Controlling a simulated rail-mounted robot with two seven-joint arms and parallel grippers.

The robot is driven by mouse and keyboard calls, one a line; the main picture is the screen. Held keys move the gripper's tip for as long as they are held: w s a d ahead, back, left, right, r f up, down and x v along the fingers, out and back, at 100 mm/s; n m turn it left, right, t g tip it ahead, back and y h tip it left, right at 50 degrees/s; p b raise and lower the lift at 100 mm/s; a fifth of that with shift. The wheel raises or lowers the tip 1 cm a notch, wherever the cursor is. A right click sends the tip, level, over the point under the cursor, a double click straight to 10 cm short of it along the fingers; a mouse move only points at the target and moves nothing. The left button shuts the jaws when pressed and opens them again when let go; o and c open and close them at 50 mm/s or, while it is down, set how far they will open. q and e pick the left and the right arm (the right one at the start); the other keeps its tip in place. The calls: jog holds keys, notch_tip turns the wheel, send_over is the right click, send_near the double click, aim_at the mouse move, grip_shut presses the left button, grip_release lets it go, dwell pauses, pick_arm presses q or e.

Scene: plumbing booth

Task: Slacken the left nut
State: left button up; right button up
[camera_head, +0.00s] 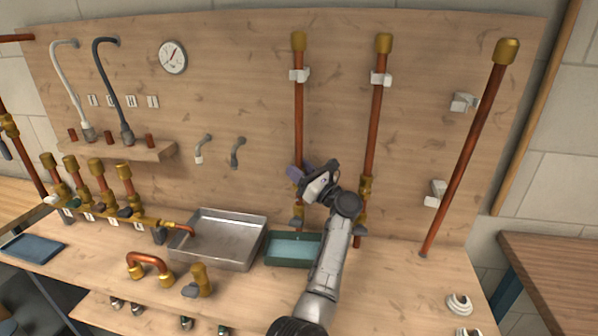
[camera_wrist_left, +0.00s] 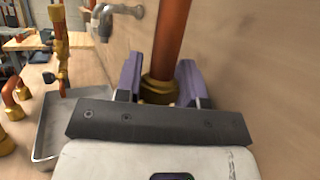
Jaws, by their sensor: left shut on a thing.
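The left vertical copper pipe (camera_head: 299,120) runs up the back board, held by a white clip. My left gripper (camera_head: 302,177) is at the lower part of this pipe, and its wrist and jaws hide most of the fitting there. In the left wrist view the brass left nut (camera_wrist_left: 159,88) sits around the copper pipe, between the two purple fingers of my left gripper (camera_wrist_left: 160,84). The jaws are shut on the nut, one on each side. My right gripper is in neither view.
A second copper pipe (camera_head: 373,130) with a brass nut (camera_head: 366,186) stands close right of my left wrist. A teal tray (camera_head: 283,262) and a metal basin (camera_head: 206,262) lie below left. A leaning copper pipe (camera_head: 468,160) is further right.

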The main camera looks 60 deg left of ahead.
pick_arm(q)
jog(key=o, duration=0.9)
jog(key=shift+c, duration=0.2)
jog(key=shift+o, duration=0.3)
jog(key=p+v, duration=0.1)
jog(key=v, duration=1.2)
jog(key=shift+w+d, duration=0.15)
jog(key=shift+d, duration=0.2)
jog(key=shift+f, duration=0.1)
